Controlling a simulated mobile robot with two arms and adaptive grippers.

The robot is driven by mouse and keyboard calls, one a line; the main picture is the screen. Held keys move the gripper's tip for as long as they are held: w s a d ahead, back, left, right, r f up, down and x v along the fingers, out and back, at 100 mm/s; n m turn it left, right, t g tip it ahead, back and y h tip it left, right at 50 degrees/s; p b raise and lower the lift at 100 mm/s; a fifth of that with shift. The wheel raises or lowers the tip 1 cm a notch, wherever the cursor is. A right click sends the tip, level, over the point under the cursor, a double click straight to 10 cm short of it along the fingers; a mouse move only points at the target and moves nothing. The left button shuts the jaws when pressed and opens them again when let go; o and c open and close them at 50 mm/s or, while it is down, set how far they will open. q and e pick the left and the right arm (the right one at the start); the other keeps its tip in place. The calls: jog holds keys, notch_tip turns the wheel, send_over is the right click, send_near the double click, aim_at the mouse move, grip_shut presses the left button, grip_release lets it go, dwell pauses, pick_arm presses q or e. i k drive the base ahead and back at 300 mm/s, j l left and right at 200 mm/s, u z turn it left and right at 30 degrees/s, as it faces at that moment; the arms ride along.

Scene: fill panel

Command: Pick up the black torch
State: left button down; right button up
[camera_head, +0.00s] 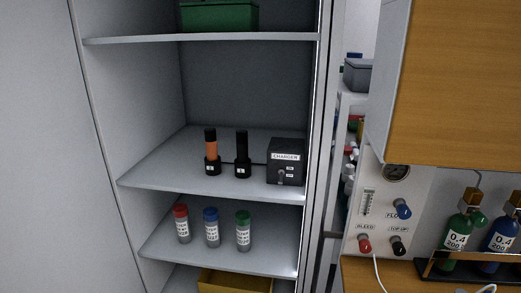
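The black torch (242,146) stands upright on the middle shelf (160,166) of an open cabinet, in a small black holder (243,170). An orange and black torch (211,144) stands upright in a similar holder just to its left. A black box labelled CHARGER (286,161) sits to its right. Neither of my grippers shows in the head view.
The shelf below holds three bottles with red (181,225), blue (211,228) and green (243,231) caps. A green box (219,16) is on the top shelf. The cabinet's right edge (317,120), a gas panel (385,215) and a wooden cupboard (460,80) stand at right.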

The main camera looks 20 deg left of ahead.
aim_at(242, 135)
jog(key=j+u, duration=0.5)
jog(key=u, duration=0.2)
jog(key=i+j+u, duration=0.15)
jog(key=u, duration=0.2)
jog(key=j, duration=0.1)
